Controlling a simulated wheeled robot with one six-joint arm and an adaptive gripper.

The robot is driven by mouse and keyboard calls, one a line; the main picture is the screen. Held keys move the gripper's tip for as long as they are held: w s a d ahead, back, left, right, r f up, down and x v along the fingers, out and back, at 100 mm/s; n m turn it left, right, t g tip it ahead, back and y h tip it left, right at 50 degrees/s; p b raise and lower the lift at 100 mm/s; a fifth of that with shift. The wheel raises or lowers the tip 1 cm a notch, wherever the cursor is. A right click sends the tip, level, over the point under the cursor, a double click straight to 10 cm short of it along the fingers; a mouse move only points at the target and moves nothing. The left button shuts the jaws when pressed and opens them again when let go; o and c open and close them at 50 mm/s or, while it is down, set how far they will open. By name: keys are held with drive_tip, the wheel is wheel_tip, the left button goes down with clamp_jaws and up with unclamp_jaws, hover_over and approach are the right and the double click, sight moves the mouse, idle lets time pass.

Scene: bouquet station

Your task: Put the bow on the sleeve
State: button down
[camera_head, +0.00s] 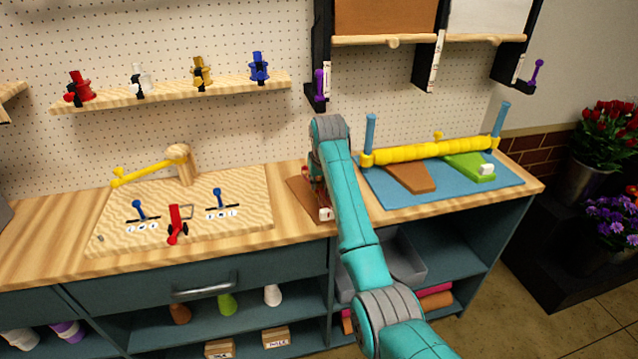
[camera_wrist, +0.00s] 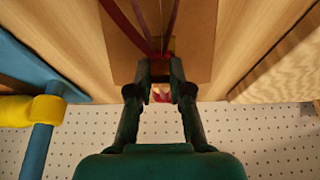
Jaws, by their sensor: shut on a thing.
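In the wrist view my gripper (camera_wrist: 161,78) has its two black fingers closed on a red bow (camera_wrist: 161,95). Only a small red part of it shows between the fingers. Dark red ribbon strips (camera_wrist: 122,20) run from the fingertips toward the top of the wrist view. The fingers are over a flat brown panel (camera_wrist: 200,40) on the wooden counter. In the head view this panel (camera_head: 300,188) is left of my arm, which hides the gripper and the bow. I cannot clearly make out the sleeve in either view.
A blue mat (camera_head: 400,199) with a yellow roller (camera_head: 430,149) between blue posts lies to the right. A wooden board (camera_head: 247,200) with small levers and a red clamp (camera_head: 176,225) is on the left. A shelf (camera_head: 180,93) holds red, white, gold and blue pieces.

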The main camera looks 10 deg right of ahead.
drive_tip(key=shift+f, duration=0.2)
drive_tip(key=c, duration=1.1)
unclamp_jaws()
drive_tip(key=v, duration=1.2)
drive_tip(key=shift+r, duration=0.1)
